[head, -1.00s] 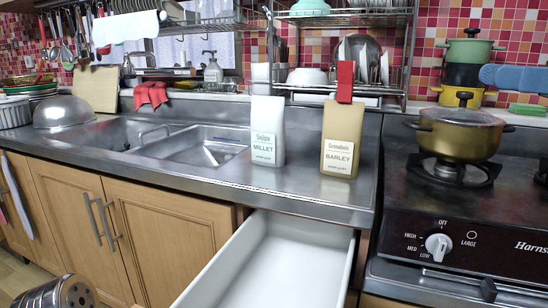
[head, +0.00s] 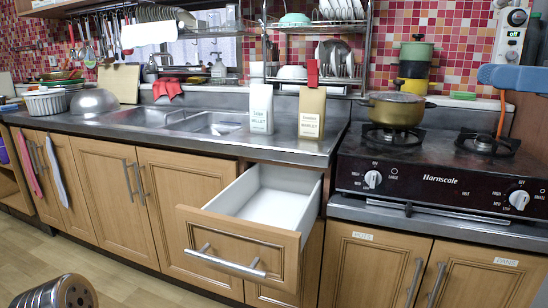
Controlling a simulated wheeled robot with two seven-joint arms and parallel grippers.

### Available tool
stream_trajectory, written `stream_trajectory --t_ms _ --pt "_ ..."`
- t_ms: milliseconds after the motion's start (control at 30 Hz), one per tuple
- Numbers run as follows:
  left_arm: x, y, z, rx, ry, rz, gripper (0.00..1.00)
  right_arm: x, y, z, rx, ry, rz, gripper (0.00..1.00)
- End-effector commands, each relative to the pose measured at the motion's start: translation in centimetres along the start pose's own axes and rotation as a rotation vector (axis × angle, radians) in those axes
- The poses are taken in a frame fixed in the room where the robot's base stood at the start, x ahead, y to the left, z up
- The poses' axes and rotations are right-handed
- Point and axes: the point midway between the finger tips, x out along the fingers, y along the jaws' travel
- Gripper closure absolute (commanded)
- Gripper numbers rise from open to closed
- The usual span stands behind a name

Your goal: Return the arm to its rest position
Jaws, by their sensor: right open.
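The blue jointed part at the right edge of the head view appears to be my right gripper (head: 514,78). My left gripper is not in view.
An open, empty-looking white drawer (head: 268,200) juts out under the counter (head: 345,140). Millet (head: 261,108) and barley (head: 312,115) packets stand upright above it. A brass pot (head: 395,112) sits on the left burner.

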Motion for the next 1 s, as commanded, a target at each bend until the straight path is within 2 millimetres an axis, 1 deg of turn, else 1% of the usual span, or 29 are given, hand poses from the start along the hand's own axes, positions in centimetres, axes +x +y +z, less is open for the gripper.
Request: stream_trajectory --t_ms 33,233,367,467,567,667,767,800,867,900,967,1000 --pt "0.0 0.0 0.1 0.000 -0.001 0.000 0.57 0.3 0.7 0.5 0.023 -0.002 0.005 0.43" --pt "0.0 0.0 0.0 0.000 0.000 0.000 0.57 1.2 3.0 2.1 0.101 -0.010 0.036 0.43" --pt "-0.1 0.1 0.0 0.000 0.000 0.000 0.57 2.0 4.9 3.7 0.170 -0.021 0.061 0.43" --pt "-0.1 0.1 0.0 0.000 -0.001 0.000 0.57 2.9 6.7 5.4 0.238 -0.033 0.087 0.43" --pt "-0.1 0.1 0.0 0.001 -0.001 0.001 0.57 3.9 8.9 7.7 0.319 -0.050 0.120 0.43" --pt "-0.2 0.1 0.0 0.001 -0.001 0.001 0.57 5.2 11.2 10.7 0.414 -0.075 0.159 0.43" --pt "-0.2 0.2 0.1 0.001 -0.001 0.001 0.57 6.8 13.8 14.8 0.531 -0.113 0.209 0.43" --pt "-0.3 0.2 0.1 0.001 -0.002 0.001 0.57 7.5 15.0 17.0 0.586 -0.134 0.235 0.43" --pt "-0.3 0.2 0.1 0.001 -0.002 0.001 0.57 8.8 16.6 20.8 0.677 -0.174 0.280 0.43" --pt "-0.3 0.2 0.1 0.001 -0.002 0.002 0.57 9.7 17.6 23.7 0.738 -0.205 0.312 0.43" --pt "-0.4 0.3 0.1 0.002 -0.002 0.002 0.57 10.9 18.6 28.1 0.825 -0.256 0.361 0.43" --pt "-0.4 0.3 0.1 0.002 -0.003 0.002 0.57 11.6 19.1 31.0 0.878 -0.293 0.394 0.43"
